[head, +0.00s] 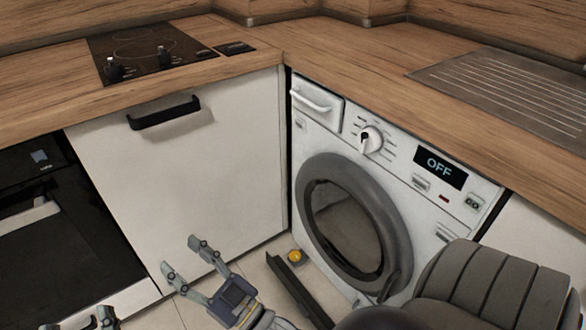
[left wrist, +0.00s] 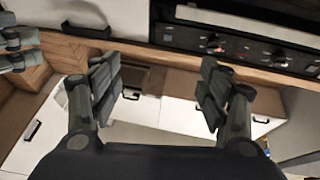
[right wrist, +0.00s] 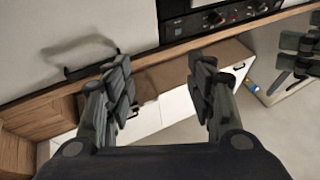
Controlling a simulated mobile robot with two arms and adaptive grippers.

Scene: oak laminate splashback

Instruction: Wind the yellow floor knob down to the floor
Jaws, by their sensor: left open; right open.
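The yellow knob (head: 295,256) shows in the head view as a small round disc low down by the washing machine's (head: 420,200) front left corner. I cannot tell whether it touches the floor. My right gripper (head: 187,261) is open and empty, left of the knob and apart from it. Its open fingers also show in the right wrist view (right wrist: 163,92). My left gripper (head: 94,318) is at the bottom left edge of the head view, mostly cut off. In the left wrist view (left wrist: 160,88) its fingers are spread with nothing between them. I cannot make out the knob in either wrist view.
A long dark strip (head: 295,290) lies low in front of the washing machine, close to the knob. The washer's round door (head: 352,225) looks shut and its display (head: 440,167) reads OFF. A white cabinet (head: 190,170) and an oven (head: 60,240) stand to the left.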

